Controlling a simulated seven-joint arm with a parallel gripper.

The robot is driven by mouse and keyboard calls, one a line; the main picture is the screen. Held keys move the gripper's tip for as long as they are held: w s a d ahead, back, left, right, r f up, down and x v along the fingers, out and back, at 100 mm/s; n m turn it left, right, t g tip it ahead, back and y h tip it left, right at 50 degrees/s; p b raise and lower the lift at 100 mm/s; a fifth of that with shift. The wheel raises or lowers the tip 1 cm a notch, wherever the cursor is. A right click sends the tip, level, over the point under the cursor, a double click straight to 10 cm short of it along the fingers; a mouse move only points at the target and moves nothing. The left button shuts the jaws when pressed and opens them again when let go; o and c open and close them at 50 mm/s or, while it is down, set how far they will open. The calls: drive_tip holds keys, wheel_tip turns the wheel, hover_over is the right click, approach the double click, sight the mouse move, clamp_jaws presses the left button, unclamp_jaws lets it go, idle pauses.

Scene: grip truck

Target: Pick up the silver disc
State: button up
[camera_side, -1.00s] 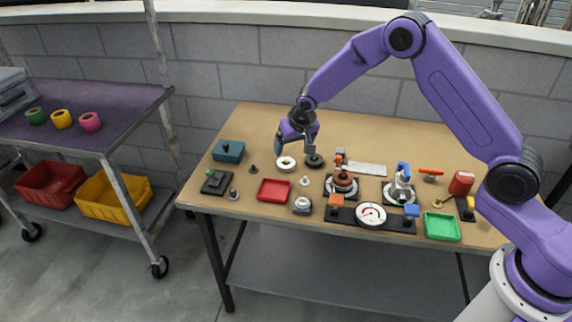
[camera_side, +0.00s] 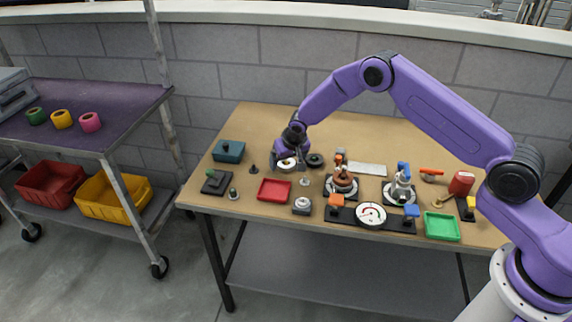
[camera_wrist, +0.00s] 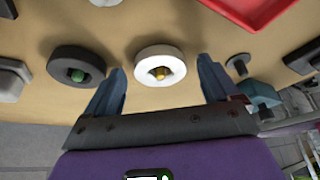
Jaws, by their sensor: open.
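A pale, white-to-silver disc with a brass-coloured centre lies on the table; it shows in the wrist view (camera_wrist: 143,55) and, partly hidden by my gripper, in the side view (camera_side: 285,163). My gripper (camera_side: 293,167) is low over this disc. In the wrist view my gripper (camera_wrist: 162,76) is open and empty, with the disc framed between and just beyond its fingertips. The fingers do not appear to touch it. A silvery round piece on a grey block (camera_side: 302,204) stands nearer the table's front edge; I cannot tell which one the task names.
A dark ring with a green centre (camera_wrist: 78,66) lies left of the disc in the wrist view. A red tray (camera_side: 274,190), teal box (camera_side: 229,151) and small dark peg (camera_side: 254,169) stand around. The back of the wooden table (camera_side: 260,122) is clear.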

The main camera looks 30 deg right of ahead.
drive_tip(key=c, duration=1.2)
drive_tip(key=shift+r, duration=0.1)
